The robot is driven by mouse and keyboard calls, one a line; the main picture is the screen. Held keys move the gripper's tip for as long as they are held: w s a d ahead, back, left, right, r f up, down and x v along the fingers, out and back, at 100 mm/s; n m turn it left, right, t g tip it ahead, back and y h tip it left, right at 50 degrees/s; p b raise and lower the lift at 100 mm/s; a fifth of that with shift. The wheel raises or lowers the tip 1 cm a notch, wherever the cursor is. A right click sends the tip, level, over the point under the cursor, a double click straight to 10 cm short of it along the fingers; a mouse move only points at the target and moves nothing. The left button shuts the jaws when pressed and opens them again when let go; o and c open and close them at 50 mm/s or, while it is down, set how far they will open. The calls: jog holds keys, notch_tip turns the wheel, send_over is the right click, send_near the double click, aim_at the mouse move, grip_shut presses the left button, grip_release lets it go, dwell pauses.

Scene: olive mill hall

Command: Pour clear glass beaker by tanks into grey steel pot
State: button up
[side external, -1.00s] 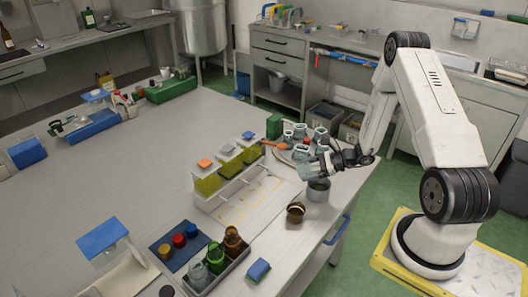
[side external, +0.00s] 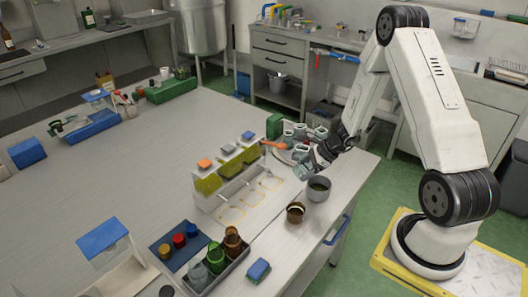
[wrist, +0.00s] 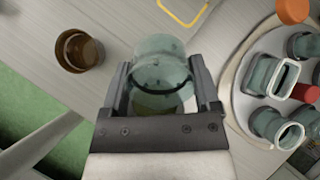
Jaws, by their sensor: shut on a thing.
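The clear glass beaker (side external: 303,170) is held in my gripper (side external: 315,160), just left of and above the grey steel pot. In the wrist view the beaker (wrist: 162,62) sits between the two fingers (wrist: 160,92), which are closed on its sides. An olive-yellow patch shows at its near end; I cannot tell whether it is liquid inside or something seen through the glass. Its exact tilt is unclear. The grey steel pot (side external: 318,191) stands upright near the table's right edge, with something dark olive inside. I cannot make out the pot in the wrist view.
An amber-brown cup (side external: 295,213) stands left of the pot. A round tray (wrist: 238,92) with several glass jars lies behind the beaker. Tanks of yellow-green liquid (side external: 208,185) stand on a white rack to the left. The table's left middle is clear.

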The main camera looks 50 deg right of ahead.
jog(key=shift+w+a+g, duration=0.1)
jog(key=shift+g, duration=0.2)
jog(key=shift+w+a+f+g+h, duration=0.35)
jog(key=shift+w+f+g, duration=0.1)
jog(key=shift+f, duration=0.2)
jog(key=shift+w+a+f+g+h, duration=0.25)
jog(key=shift+w+f+g+h, duration=0.2)
jog(key=shift+f, duration=0.25)
jog(key=shift+w+a+f+g+h, duration=0.3)
jog(key=shift+w+f+g, duration=0.15)
jog(key=shift+f, duration=0.2)
jog(key=shift+w+a+f+g+h, duration=0.25)
jog(key=shift+w+a+g+h, duration=0.2)
jog(key=shift+w+g+h, duration=0.3)
jog(key=shift+w+a+f+g+h, duration=0.2)
jog(key=shift+w+a+g+h, duration=0.3)
jog(key=shift+g, duration=0.4)
